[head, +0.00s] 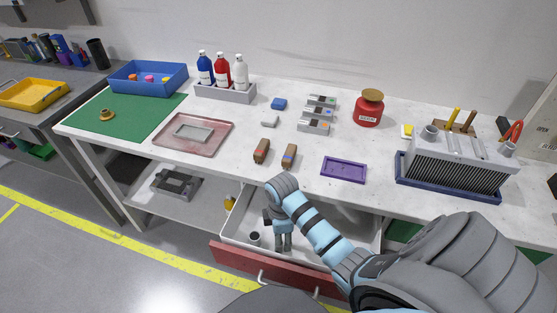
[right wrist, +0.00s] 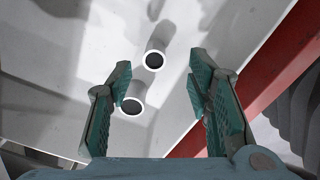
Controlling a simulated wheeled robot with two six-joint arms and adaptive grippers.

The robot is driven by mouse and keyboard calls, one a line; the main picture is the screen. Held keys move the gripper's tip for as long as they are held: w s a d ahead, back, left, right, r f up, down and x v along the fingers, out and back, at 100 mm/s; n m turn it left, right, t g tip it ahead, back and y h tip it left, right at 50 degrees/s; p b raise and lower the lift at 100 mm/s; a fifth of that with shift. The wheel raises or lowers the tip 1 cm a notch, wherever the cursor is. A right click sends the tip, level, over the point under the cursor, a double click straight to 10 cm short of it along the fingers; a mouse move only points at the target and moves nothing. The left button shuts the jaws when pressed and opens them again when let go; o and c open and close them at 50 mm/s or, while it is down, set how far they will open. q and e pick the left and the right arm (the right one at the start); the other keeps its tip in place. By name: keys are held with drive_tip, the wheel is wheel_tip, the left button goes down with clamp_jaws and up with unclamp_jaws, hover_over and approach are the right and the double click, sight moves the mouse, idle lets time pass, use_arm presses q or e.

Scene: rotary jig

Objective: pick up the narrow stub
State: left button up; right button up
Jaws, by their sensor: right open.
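In the right wrist view one stub (right wrist: 153,61) is ahead of the fingertips, and the other stub (right wrist: 132,106) is close to the left finger. They look alike in size, so I cannot tell which is the narrow one. In the head view one stub (head: 254,238) shows left of my right gripper (head: 283,246); the other seems hidden by the gripper. My right gripper points down into the drawer, open and empty. My left gripper is out of view.
The pale drawer with a red front (head: 262,263) is pulled out below the white worktop (head: 220,173). Its walls surround the gripper. Brown blocks (head: 289,155), a purple tray (head: 344,169) and a finned grey block (head: 457,166) are on the worktop above.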

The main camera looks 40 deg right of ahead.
drive_tip(key=f, duration=0.2)
drive_tip(key=f+b, duration=0.1)
drive_tip(key=f, duration=0.1)
drive_tip(key=w+f+b, duration=0.1)
drive_tip(key=f, duration=0.2)
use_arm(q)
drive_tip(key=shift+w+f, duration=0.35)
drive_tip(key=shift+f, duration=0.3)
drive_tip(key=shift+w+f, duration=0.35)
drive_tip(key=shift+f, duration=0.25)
use_arm(e)
drive_tip(key=shift+s+r, duration=0.1)
drive_tip(key=shift+r, duration=0.05)
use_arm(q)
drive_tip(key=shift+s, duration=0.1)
use_arm(e)
clamp_jaws()
